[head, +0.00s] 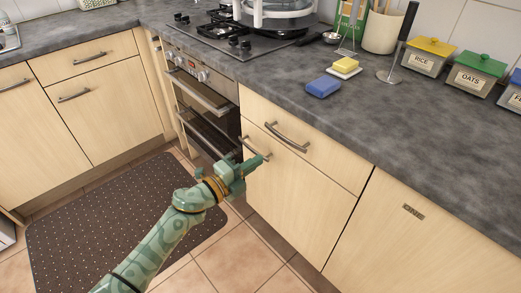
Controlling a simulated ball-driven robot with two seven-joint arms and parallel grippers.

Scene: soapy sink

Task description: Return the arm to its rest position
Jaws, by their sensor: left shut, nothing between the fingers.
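My left arm comes in from the lower left, green with a copper-coloured band at the wrist. My left gripper (257,161) is shut and empty. In the picture it overlaps the edge between the oven and the wooden cabinet front, just below a cabinet handle (256,148). I cannot tell whether it touches the cabinet. My right gripper is not in view.
The grey counter (300,120) holds a blue sponge (323,87), a yellow sponge (346,65) on a white dish, and labelled canisters (429,57). The oven (203,85) sits under the hob. A dark dotted mat (100,225) lies on the tiled floor, with free room above it.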

